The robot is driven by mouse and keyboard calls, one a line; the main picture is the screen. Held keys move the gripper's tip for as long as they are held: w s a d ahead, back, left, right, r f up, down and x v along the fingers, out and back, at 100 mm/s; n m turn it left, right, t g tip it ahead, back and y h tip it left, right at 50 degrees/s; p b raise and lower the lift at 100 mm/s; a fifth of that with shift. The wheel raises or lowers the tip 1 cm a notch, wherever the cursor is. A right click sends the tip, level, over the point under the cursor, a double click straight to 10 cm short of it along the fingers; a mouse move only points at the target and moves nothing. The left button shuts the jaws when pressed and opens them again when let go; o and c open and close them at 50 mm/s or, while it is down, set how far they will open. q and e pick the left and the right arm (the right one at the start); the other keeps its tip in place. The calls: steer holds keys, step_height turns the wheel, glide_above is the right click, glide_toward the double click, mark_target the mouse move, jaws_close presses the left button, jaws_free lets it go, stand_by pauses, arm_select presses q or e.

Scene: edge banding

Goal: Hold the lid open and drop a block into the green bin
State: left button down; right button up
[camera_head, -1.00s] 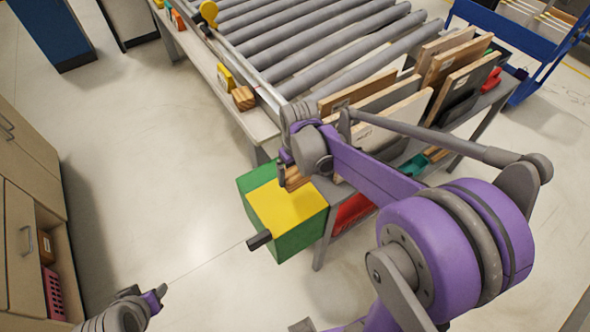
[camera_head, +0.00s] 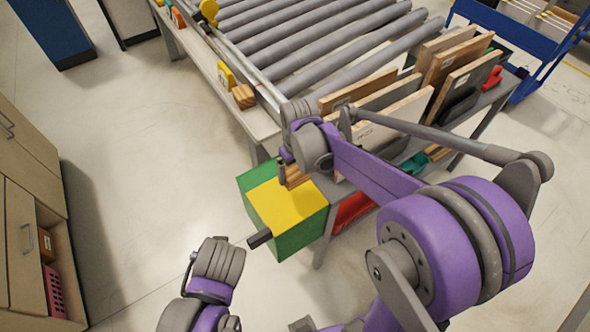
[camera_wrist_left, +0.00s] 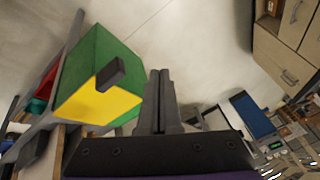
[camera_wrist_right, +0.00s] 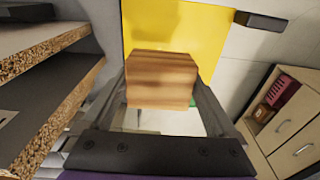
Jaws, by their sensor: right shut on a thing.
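The green bin (camera_head: 305,238) stands on the floor beside the table leg. Its yellow lid (camera_head: 278,205) lies flat over the top, with a dark handle (camera_head: 259,238) sticking out at the near left edge. My right gripper (camera_wrist_right: 162,92) is shut on a wooden block (camera_wrist_right: 160,78). It holds the block above the lid's far right part, beside the table edge. My left gripper (camera_wrist_left: 160,80) is empty, its fingers together; in the left wrist view the handle (camera_wrist_left: 110,74) lies just left of the fingertips. In the head view the left fingertips are hard to make out.
A cabinet (camera_head: 22,225) stands at the left. The floor between cabinet and bin is clear.

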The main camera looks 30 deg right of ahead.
arm_select(q)
steer(key=s+d+f+m+t, duration=0.2)
steer(key=s+d+m, duration=0.1)
steer(key=d, duration=0.9)
step_height(320, 180, down, 10)
steer(key=shift+s+a+r, duration=0.2)
steer(key=shift+r, duration=0.05)
steer(key=shift+w, duration=0.25)
stand_by(1.5)
steer(key=shift+w+a, duration=0.1)
steer(key=shift+w, duration=1.15)
steer(key=w+a, duration=0.1)
steer(key=w, duration=1.3)
steer(key=shift+w, duration=0.2)
stand_by(0.9)
stand_by(0.6)
